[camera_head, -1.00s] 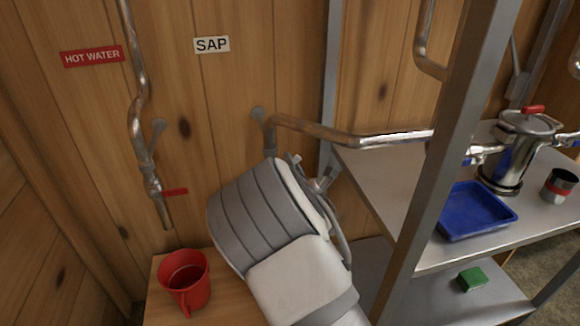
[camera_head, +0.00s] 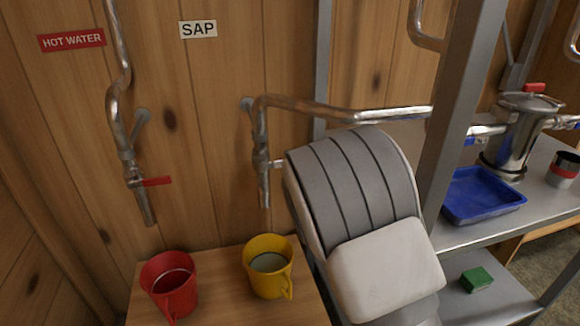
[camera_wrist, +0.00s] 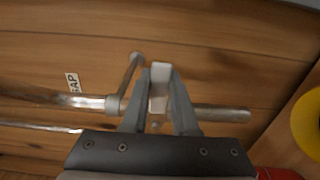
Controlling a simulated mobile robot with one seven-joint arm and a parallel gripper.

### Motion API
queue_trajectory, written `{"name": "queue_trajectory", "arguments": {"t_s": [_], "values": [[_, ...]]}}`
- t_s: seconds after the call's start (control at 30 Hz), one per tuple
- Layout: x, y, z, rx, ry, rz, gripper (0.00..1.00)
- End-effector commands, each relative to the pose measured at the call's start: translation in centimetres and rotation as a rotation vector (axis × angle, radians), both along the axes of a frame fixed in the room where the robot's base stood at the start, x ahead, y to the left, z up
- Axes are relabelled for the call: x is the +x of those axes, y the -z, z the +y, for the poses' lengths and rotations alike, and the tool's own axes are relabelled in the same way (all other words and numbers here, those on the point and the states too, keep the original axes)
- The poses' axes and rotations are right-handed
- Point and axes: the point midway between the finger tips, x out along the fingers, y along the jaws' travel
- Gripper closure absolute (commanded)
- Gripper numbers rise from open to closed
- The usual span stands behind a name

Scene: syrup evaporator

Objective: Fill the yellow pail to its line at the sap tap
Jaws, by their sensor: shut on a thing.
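The yellow pail (camera_head: 280,283) stands upright on the wooden bench below the sap tap (camera_head: 262,160), under the SAP sign (camera_head: 198,29). A greyish surface shows inside the pail; I cannot make out its line or the exact level. No stream shows between spout and pail. In the wrist view, my gripper (camera_wrist: 159,92) is shut on the tap's pale lever (camera_wrist: 159,76), beside the pipe. The spout (camera_wrist: 225,115) points right there, towards the pail (camera_wrist: 310,125) at the edge. In the head view my arm hides the gripper.
A red pail (camera_head: 172,296) stands left of the yellow one, below the hot water tap (camera_head: 140,185). A grey post (camera_head: 448,130) rises right of my arm.

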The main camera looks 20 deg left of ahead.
Motion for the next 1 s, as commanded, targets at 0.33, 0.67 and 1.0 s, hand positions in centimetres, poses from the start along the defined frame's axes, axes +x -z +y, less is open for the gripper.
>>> {"name": "queue_trajectory", "arguments": {"t_s": [0.33,0.67,1.0], "values": [[-0.01,0.22,0.0,0.021,0.0,0.019,1.0],[-0.02,0.25,0.01,0.019,0.0,0.019,0.6],[-0.3,0.19,-0.24,0.018,0.0,0.018,0.6]]}}
